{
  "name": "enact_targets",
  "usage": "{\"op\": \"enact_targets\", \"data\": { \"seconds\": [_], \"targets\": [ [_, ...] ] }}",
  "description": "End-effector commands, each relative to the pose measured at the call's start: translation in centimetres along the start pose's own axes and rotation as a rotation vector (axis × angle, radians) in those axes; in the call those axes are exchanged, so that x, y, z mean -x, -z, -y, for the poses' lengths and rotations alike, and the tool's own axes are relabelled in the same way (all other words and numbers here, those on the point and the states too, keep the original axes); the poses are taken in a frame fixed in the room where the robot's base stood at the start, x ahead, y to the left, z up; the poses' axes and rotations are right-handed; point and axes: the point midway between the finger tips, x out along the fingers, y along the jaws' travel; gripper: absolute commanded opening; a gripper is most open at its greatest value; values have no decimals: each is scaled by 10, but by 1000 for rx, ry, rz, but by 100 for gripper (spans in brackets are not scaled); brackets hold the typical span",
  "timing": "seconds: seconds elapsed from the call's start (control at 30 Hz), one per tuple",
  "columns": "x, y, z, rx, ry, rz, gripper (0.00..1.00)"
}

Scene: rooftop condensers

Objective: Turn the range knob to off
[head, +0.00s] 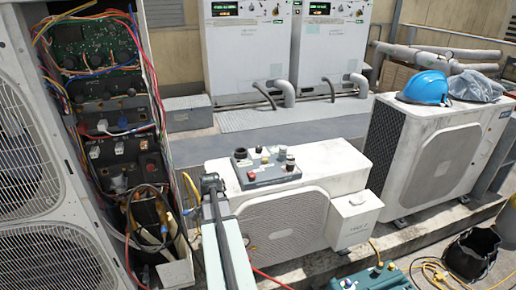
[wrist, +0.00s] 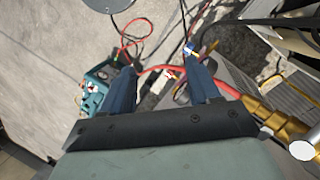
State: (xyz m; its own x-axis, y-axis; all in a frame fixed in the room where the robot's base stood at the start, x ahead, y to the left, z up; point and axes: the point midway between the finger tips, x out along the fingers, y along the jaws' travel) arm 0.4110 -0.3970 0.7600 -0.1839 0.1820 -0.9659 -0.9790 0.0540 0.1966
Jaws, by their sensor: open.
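No knob is readably labelled as the range knob. A grey control box (head: 268,180) lies on top of the middle white condenser, with a large black knob (head: 240,154), a red button and several small knobs. A teal instrument (head: 372,279) with small knobs sits at the bottom edge, partly cut off; a teal instrument also shows at left in the wrist view (wrist: 93,90). Knob settings are too small to read. My gripper (head: 211,184) is in front of the middle condenser, left of the control box. In the wrist view its two blue fingers (wrist: 161,65) are apart, with nothing visibly held.
An open electrical cabinet (head: 110,120) with loose wires stands close on the left. The middle condenser (head: 330,165) is right of my arm. Another condenser (head: 425,160) bears a blue helmet (head: 425,88). A black bucket (head: 472,253) and yellow cable lie lower right. Red leads cross below my fingers.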

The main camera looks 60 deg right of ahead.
Motion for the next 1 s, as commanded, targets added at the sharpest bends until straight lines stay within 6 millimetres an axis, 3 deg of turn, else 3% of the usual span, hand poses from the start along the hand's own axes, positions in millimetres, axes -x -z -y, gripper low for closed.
{"op": "enact_targets", "data": {
  "seconds": [0.1, 0.23, 0.47, 0.6, 0.7, 0.83, 1.0],
  "targets": [
    [34, 30, -13, -98, 27, -14, 61],
    [72, 71, -15, -176, 55, -56, 61],
    [166, 191, 20, -235, 116, -238, 61],
    [231, 262, 41, -244, 146, -367, 61],
    [270, 300, 50, -248, 160, -442, 61],
    [304, 330, 54, -249, 169, -507, 61],
    [318, 343, 55, -251, 173, -539, 61]
  ]
}}
